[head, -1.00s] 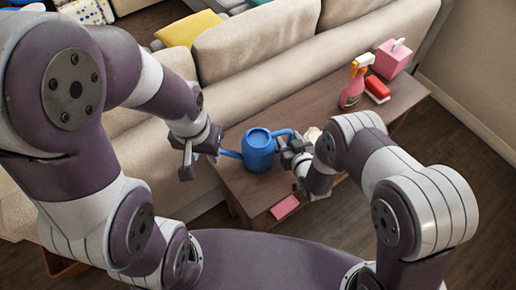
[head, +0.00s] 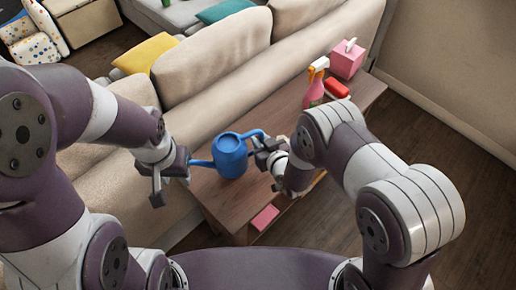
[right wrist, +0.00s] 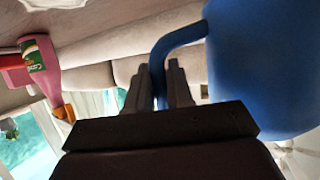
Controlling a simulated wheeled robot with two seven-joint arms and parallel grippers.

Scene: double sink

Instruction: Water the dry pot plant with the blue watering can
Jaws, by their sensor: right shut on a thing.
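The blue watering can (head: 231,158) is upright over the wooden table, its spout pointing left toward my left gripper. I cannot tell whether its base touches the table. My right gripper (head: 262,150) is shut on the can's handle; in the right wrist view the blue handle (right wrist: 177,42) passes between the fingers (right wrist: 160,88), and the can's body (right wrist: 262,70) is on the right. My left gripper (head: 171,188) looks open and empty, with its fingers apart near the spout tip.
The wooden table (head: 222,202) runs along the back of a beige sofa (head: 215,60). Floor is clear at right.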

